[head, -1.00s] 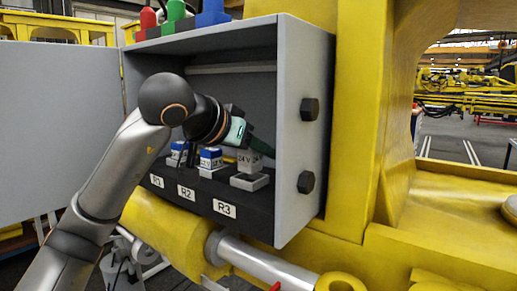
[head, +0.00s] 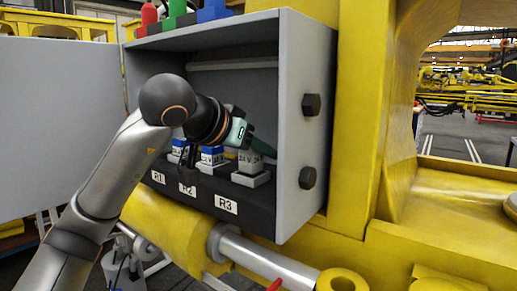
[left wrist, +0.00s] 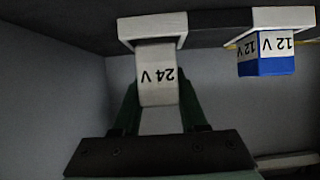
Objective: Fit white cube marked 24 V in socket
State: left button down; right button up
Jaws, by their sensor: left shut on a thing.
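The white cube marked 24 V (head: 250,160) stands upright at the white socket (head: 246,180) above the R3 label. My left gripper (head: 266,149) is shut on the cube. In the left wrist view the cube (left wrist: 158,75) sits between the two green fingers, and its lower end meets the socket (left wrist: 127,31) inside the rim. No gap shows between them, but I cannot tell how deep the cube sits. My right gripper is not in view.
Blue-and-white 12 V cubes stand at R2 (head: 212,156) and R1 (head: 178,147), left of the held cube. The grey box's right wall (head: 305,150) is close by on the right. Red, green and blue pieces stand on the box's top.

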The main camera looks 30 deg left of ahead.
pick_arm(q)
jog(key=shift+f+b, duration=0.45)
jog(key=shift+f, duration=0.3)
jog(key=shift+c, duration=1.8)
grip_release()
jog(key=d+v, duration=0.1)
jog(key=v, duration=1.1)
jog(key=shift+s+a+r, duration=0.2)
jog(key=shift+s+a, duration=0.05)
jog(key=shift+a, duration=0.25)
